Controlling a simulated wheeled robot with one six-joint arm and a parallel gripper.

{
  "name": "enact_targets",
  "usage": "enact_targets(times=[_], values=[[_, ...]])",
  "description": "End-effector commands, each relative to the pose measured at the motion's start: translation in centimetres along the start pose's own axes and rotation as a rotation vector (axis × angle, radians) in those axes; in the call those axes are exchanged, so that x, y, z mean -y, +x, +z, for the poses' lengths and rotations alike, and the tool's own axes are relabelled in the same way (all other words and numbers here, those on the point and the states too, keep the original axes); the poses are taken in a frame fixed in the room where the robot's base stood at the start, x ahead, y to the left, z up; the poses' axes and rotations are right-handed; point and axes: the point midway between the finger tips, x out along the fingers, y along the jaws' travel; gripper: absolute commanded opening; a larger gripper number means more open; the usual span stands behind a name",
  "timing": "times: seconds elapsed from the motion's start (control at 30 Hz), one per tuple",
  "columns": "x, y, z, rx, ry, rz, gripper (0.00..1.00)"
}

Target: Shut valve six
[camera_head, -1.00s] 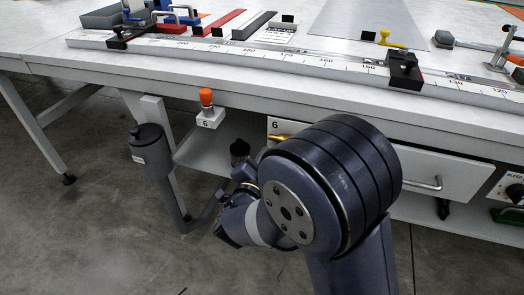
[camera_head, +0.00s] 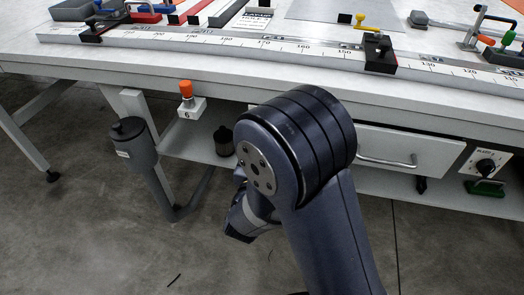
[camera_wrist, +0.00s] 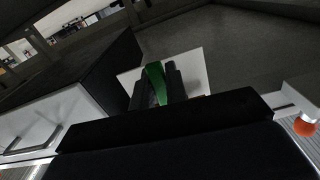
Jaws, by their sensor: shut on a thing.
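In the head view, an orange-capped fitting (camera_head: 185,89) stands on a white block marked 6 (camera_head: 191,109) below the bench's front edge. An orange round end (camera_wrist: 304,128) shows at the right edge of the wrist view. In the wrist view my gripper (camera_wrist: 156,86) is shut on a green handle-like piece (camera_wrist: 154,74), held between its two dark fingers. A pale square plate (camera_wrist: 193,68) lies behind the fingers. In the head view my arm hides the gripper and the second plate marked 6. Whether the green piece belongs to valve six cannot be told.
The bench (camera_head: 225,85) has a drawer (camera_head: 415,152) with a bar handle right of my arm. A grey cylinder (camera_head: 132,143) stands by the left leg, and a dark cup (camera_head: 224,141) is on the lower shelf. Open floor lies in front.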

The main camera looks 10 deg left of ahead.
Motion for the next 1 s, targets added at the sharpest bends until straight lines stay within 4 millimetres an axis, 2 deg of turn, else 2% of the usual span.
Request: enact_targets(times=[0.57, 0.6, 0.87, 1.0], values=[[-0.23, -0.01, 0.04, 0.001, -0.034, 0.000, 0.00], [-0.23, -0.01, 0.04, 0.001, -0.034, 0.000, 0.16], [-0.23, 0.00, 0.02, 0.001, -0.033, 0.000, 0.36], [-0.22, 0.00, 0.01, 0.000, -0.033, 0.000, 0.36]])
